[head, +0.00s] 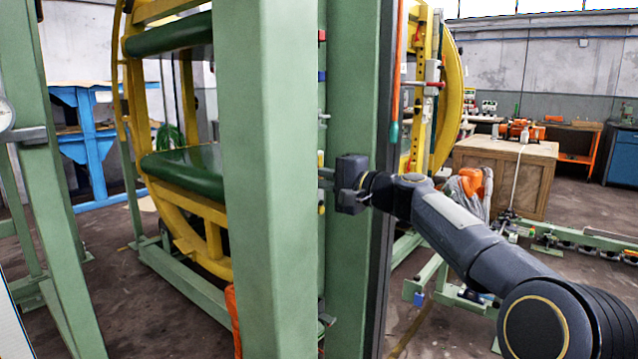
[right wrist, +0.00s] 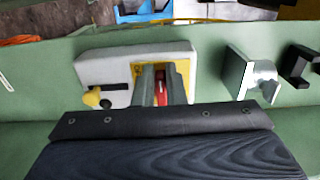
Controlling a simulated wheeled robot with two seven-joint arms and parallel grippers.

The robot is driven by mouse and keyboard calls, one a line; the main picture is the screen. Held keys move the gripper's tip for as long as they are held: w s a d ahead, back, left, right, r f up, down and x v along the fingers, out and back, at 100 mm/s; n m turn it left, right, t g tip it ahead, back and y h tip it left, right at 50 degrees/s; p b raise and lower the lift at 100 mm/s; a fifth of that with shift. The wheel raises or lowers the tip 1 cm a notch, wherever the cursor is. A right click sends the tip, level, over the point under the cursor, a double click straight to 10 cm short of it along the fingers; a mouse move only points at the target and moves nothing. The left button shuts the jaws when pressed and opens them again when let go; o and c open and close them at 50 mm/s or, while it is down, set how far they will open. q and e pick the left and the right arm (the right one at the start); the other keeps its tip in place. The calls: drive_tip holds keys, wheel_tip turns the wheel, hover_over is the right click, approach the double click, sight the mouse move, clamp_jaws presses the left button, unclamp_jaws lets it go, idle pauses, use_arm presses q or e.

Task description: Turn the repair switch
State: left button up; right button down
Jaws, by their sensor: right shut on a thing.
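The repair switch appears in the right wrist view as a light grey box with a yellow plate (right wrist: 184,72) and a red knob (right wrist: 161,84). It is mounted on a green panel. My right gripper (right wrist: 161,94) has its two fingers on either side of the red knob and is shut on it. In the head view my right gripper (head: 325,174) reaches left to the inner side of a green post, where the switch is mostly hidden. My left gripper is in neither view.
A green post (head: 265,180) stands left of my gripper. A yellow knob (right wrist: 92,98) sits at the box's left end, and a metal bracket (right wrist: 247,78) is to its right. The large yellow ring (head: 205,215) stands behind the post. A wooden crate (head: 508,175) is at back right.

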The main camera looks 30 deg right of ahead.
drive_tip(key=shift+d+h, duration=0.3)
drive_tip(key=shift+d, duration=0.2)
drive_tip(key=c, duration=1.6)
unclamp_jaws()
drive_tip(key=shift+w, duration=0.1)
drive_tip(key=shift+o, duration=0.6)
drive_tip(key=shift+w+d+f, duration=0.1)
drive_tip(key=v, duration=0.7)
drive_tip(key=shift+s, duration=0.4)
drive_tip(key=shift+d, duration=0.15)
